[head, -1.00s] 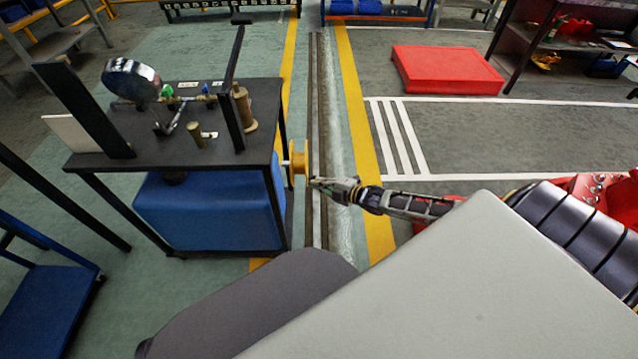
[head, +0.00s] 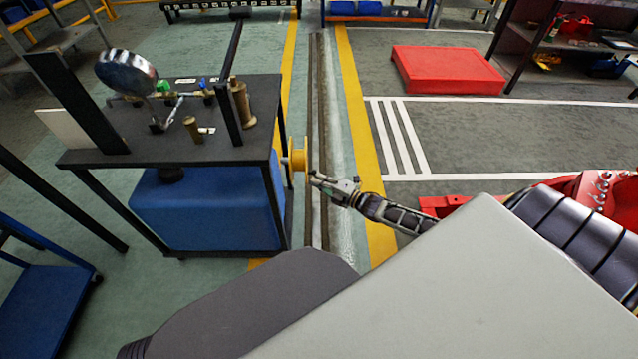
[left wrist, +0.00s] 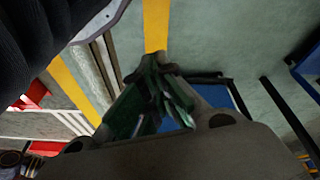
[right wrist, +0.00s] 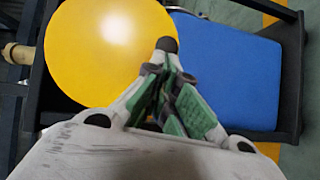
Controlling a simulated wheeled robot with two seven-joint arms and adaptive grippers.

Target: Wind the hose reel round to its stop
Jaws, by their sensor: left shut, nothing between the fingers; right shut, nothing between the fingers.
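The hose reel (head: 298,160) is a small yellow spool on the right side of a black-topped pumpset stand (head: 180,145). In the right wrist view its yellow round face (right wrist: 105,50) is large, left of and behind the fingers. My right gripper (head: 314,178) is shut and empty, just right of the reel and slightly below it in the head view. Its fingertips (right wrist: 167,46) overlap the right edge of the yellow face; I cannot tell whether they touch. My left gripper (left wrist: 160,65) is shut and empty, seen only in the left wrist view. No crank handle shows clearly.
A blue tank (head: 210,208) sits under the stand top. A gauge (head: 126,71), brass fittings and black uprights stand on top. A floor channel (head: 318,120) and yellow line run right of the stand. A red platform (head: 447,70) lies beyond on open floor.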

